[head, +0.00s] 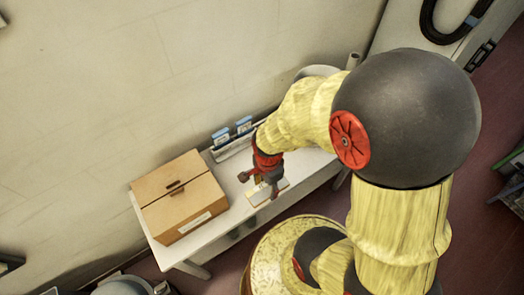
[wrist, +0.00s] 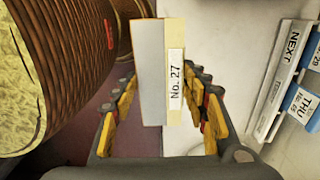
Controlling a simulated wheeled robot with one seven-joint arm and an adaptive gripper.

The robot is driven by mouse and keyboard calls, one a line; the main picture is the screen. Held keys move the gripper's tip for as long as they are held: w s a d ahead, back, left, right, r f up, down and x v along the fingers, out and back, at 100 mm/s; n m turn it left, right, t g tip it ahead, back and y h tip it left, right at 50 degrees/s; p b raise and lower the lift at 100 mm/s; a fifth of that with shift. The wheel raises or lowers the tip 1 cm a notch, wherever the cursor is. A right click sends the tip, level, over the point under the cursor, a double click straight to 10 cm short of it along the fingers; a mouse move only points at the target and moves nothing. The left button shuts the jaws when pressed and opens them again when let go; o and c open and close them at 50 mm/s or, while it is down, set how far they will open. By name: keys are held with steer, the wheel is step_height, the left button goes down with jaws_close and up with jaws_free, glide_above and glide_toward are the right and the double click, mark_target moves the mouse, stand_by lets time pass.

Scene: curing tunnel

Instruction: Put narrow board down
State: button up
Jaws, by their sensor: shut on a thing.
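The narrow board (wrist: 150,70) is a flat pale grey and cream piece with a "No. 27" label on its cream edge. My gripper (wrist: 166,98) is shut on it, with yellow-padded fingers on either side in the wrist view. In the head view my gripper (head: 266,176) points down over the front part of the white table (head: 227,219), and the board (head: 259,195) shows below it. I cannot tell whether the board touches the table top.
A brown cardboard box (head: 181,192) with a slot on top stands on the table left of my gripper. A rack (head: 235,146) with blue and white cards stands behind, by the wall; its "NEXT" lettering shows in the wrist view (wrist: 290,55). Bare table lies to the right.

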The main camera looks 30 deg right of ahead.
steer(key=w+d+f+b, duration=0.1)
steer(key=w+d+f, duration=0.1)
steer(key=w+f, duration=0.1)
steer(key=w+d+f+b, duration=0.1)
steer(key=w+d+f, duration=0.2)
steer(key=w, duration=0.1)
steer(key=w+d+f+b, duration=0.1)
steer(key=w+d+f, duration=0.1)
steer(key=w+f, duration=0.1)
steer(key=shift+w+d+f, duration=0.1)
steer(key=shift+w+d, duration=0.1)
steer(key=shift+w, duration=0.1)
steer(key=shift+w+d+f+b, duration=0.1)
steer(key=shift+f+b, duration=0.2)
steer(key=shift+f, duration=0.6)
steer(key=shift+w+d+f+b, duration=0.1)
steer(key=shift+f+b, duration=0.15)
steer(key=shift+f, duration=0.65)
steer(key=shift+f, duration=0.1)
steer(key=shift+f, duration=0.1)
steer(key=o, duration=1.1)
steer(key=shift+o, duration=0.3)
